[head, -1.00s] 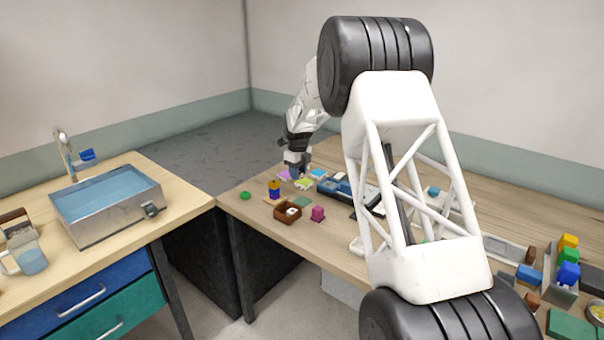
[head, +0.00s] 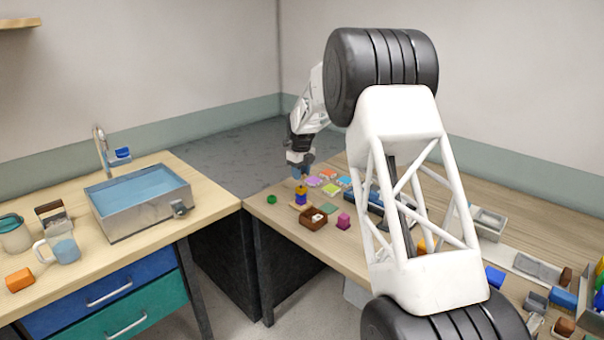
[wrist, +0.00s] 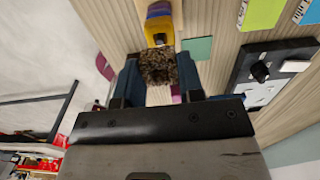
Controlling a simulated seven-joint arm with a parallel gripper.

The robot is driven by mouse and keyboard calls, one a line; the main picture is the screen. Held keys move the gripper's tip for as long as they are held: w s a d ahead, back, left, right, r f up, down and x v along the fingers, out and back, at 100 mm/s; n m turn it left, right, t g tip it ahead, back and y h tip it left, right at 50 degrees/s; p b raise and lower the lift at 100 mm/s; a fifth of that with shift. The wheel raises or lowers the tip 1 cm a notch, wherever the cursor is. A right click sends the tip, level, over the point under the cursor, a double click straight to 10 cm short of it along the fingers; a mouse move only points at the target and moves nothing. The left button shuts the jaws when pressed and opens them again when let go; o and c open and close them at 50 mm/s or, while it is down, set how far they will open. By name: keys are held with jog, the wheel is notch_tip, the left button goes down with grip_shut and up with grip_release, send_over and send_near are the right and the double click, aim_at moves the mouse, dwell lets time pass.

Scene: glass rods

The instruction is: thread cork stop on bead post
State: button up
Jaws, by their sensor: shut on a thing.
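The cork stop (wrist: 158,66) is a speckled brown piece held between the two blue fingers of my gripper (wrist: 157,78) in the wrist view. In the head view my gripper (head: 299,172) is just above the bead post (head: 301,197), and the cork is too small to make out. The post carries stacked yellow and dark blue or purple beads. In the wrist view the bead stack (wrist: 158,29) lies just beyond the cork, which partly covers it. I cannot tell whether the cork touches the post; its tip is hidden.
A green ring (head: 271,199) lies left of the post. A brown box (head: 313,219) and a magenta block (head: 343,221) stand in front. A green square (head: 328,208) and coloured pads (head: 329,188) lie to the right. A dark switch panel (wrist: 272,72) shows in the wrist view.

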aim_at(301, 185)
jog(key=shift+f, duration=0.2)
jog(key=shift+f, duration=1.45)
jog(key=shift+f, duration=0.1)
jog(key=o, duration=1)
jog(key=shift+r, duration=3.9)
